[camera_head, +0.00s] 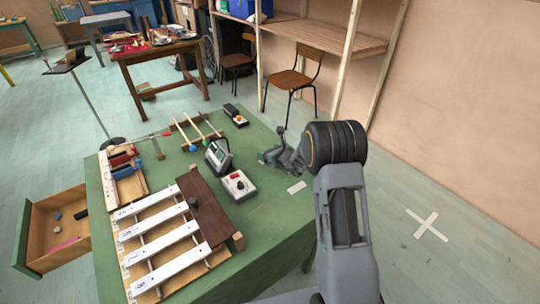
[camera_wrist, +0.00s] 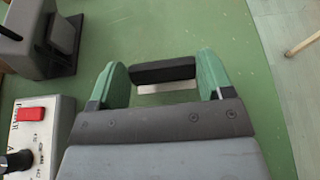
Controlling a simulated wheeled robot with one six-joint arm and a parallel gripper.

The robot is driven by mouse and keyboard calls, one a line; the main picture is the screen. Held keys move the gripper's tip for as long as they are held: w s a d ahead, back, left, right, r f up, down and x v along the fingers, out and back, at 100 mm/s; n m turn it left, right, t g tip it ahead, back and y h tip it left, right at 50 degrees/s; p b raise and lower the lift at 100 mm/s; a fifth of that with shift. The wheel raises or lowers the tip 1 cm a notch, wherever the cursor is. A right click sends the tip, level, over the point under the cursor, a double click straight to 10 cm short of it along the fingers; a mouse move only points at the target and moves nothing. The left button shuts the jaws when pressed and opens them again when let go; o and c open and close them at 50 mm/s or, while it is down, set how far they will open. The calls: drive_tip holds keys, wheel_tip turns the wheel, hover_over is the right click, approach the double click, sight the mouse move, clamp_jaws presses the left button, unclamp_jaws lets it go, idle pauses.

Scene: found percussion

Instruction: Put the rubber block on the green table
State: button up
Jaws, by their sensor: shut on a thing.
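The rubber block (camera_wrist: 162,71) is a small black bar. In the wrist view it lies crosswise between the green fingertips of my gripper (camera_wrist: 162,76), which is shut on it. In the head view my gripper (camera_head: 266,156) is over the far right part of the green table (camera_head: 270,205), and the block cannot be made out there. The green top also shows below the block in the wrist view (camera_wrist: 215,30). I cannot tell whether the block touches the table.
A white mark (camera_head: 296,187) lies on the table near my gripper. A control box with a red switch (camera_head: 238,185) and a grey device (camera_head: 218,156) stand to the left. A white-barred instrument (camera_head: 165,245) fills the near left. An open drawer (camera_head: 45,225) sticks out left.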

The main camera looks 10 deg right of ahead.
drive_tip(key=shift+f, duration=0.7)
drive_tip(key=shift+f+b, duration=0.2)
drive_tip(key=shift+b, duration=0.1)
drive_tip(key=o, duration=0.9)
drive_tip(key=shift+r, duration=0.2)
